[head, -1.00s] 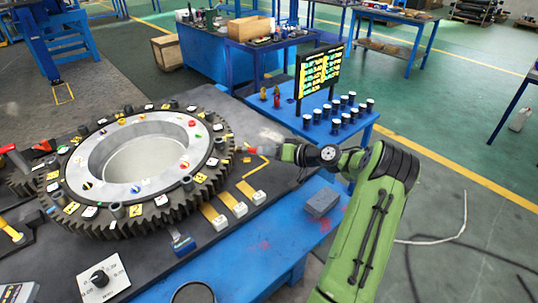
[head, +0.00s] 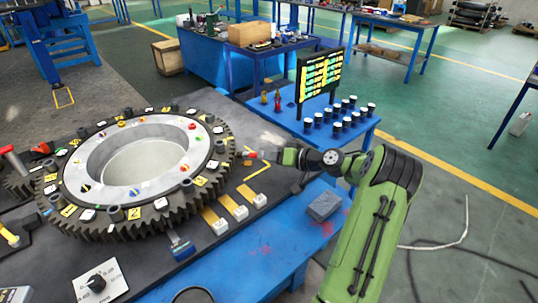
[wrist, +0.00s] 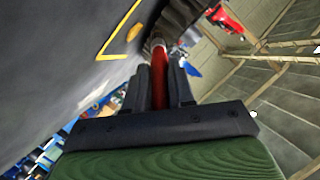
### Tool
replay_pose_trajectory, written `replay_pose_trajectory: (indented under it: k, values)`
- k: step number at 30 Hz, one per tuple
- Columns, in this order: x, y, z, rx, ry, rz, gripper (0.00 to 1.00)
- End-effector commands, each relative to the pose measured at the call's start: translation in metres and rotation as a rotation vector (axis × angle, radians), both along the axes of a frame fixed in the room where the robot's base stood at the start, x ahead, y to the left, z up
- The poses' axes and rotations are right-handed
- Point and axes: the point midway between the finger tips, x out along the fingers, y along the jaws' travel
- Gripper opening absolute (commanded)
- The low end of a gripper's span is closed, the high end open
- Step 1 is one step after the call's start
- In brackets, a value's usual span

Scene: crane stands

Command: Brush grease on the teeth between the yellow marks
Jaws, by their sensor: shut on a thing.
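The large dark gear ring (head: 105,228) lies flat on the grey bench top, its teeth facing outward. Small yellow tags (head: 200,181), white tags and dark posts sit around its upper face. My gripper (head: 268,155) is at the gear's right side in the head view. It is shut on a red-handled brush (wrist: 159,80), whose pale tip points at the dark teeth (wrist: 182,14) in the wrist view. The tip is close to the teeth; I cannot tell whether it touches. Grease on the teeth cannot be made out.
A yellow angled line (head: 258,171) marks the bench beside the gear. White blocks with tan strips (head: 241,212) and a blue item (head: 181,247) lie in front. A grey block (head: 323,205) is at the right. Black cups (head: 338,129) and a display board (head: 320,75) stand behind.

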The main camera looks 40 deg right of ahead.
Motion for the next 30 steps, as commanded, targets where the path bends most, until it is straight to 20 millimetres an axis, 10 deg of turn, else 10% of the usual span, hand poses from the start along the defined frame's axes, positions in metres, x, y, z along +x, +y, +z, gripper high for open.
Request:
replay_pose_trajectory:
  k: [30]
  values:
    - [-0.06, 0.045, 0.0, -0.002, 0.0, -0.004, 0.0]
